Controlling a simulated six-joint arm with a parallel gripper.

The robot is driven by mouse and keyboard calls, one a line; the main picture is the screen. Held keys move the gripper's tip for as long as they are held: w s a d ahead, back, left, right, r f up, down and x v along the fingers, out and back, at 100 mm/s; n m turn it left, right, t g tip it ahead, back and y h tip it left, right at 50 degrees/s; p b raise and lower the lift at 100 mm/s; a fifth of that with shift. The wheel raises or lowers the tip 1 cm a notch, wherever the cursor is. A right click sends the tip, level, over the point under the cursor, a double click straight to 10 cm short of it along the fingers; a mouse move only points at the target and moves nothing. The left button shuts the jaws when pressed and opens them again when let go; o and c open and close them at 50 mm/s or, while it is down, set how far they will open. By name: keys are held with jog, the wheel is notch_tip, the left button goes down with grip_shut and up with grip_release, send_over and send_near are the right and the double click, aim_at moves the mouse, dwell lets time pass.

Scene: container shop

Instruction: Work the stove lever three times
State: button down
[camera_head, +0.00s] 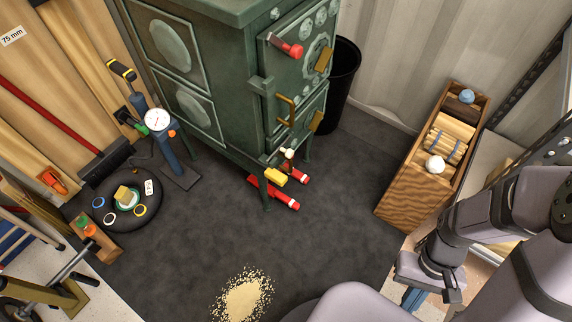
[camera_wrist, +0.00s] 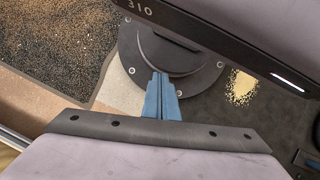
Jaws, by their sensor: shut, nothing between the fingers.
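The dark green stove (camera_head: 222,62) stands at the top middle of the head view. A lever with a red knob (camera_head: 290,49) sticks out from its upper front. Brass handles show on the front, one beside the upper door (camera_head: 323,61) and one lower (camera_head: 287,110). My gripper (camera_head: 413,298) is at the lower right, far from the stove and touching nothing there. In the wrist view its blue fingers (camera_wrist: 161,98) are together and empty, pointing down toward the floor. The stove is out of the wrist view.
A wooden crate (camera_head: 393,203) stands at the right. A gauge pump (camera_head: 168,140) and round black tray (camera_head: 156,212) are left. A sawdust-like pile (camera_head: 243,297) lies on otherwise mostly clear dark floor.

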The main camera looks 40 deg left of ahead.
jog(key=w+a+f+n+t+p, duration=0.1)
jog(key=w+f+n+t+p, duration=0.2)
jog(key=w+f+n, duration=0.25)
jog(key=w+a+f+n+t+y, duration=0.2)
jog(key=w+a+n+y, duration=0.25)
jog(key=a, duration=0.55)
jog(key=a+r+n+y, duration=0.4)
jog(key=a+r+y, duration=0.8)
jog(key=a+r, duration=0.6)
jog(key=shift+s+a+r+n, duration=0.3)
jog(key=shift+s+a+n, duration=0.05)
jog(key=shift+n, duration=0.05)
jog(key=shift+a+y+b, duration=0.1)
jog(key=shift+y+b, duration=0.15)
jog(key=shift+b, duration=0.05)
